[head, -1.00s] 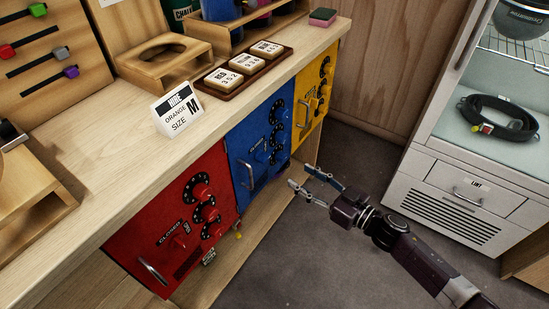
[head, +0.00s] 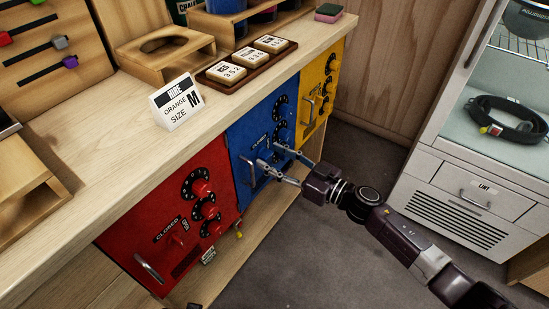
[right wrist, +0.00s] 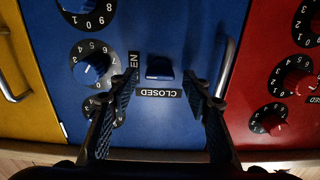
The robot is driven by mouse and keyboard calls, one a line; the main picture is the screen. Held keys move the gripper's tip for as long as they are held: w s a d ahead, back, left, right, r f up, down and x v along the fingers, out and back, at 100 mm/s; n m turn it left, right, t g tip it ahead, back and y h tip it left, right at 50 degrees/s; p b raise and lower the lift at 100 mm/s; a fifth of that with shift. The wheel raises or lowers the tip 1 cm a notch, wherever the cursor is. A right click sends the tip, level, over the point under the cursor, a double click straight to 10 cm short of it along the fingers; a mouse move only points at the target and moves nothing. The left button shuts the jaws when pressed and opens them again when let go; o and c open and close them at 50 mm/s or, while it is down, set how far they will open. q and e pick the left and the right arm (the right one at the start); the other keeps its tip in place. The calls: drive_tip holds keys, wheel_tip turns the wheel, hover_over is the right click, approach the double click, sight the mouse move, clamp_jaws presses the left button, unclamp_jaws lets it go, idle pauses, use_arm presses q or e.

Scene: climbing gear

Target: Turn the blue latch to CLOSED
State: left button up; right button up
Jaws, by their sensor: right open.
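The blue latch (right wrist: 160,68) is a small knob on the face of the blue door (right wrist: 185,25). A CLOSED label (right wrist: 160,93) and a partly hidden OPEN label (right wrist: 133,68) sit beside it. I cannot tell clearly which label the latch points to. My right gripper (head: 269,156) is open at the blue door; it also shows in the right wrist view (right wrist: 165,88). Its fingers stand on either side of the latch in that view, with gaps between them and the knob. In the head view the fingers partly cover the latch. My left gripper is not in view.
Several numbered dials (right wrist: 92,62) and a metal handle (right wrist: 227,65) flank the latch on the blue door. A red door (head: 150,225) and a yellow door (head: 312,110) adjoin it. The wooden counter (head: 90,150) overhangs above. Floor to the right is clear.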

drive_tip(key=c, duration=1.2)
drive_tip(key=shift+o, duration=0.2)
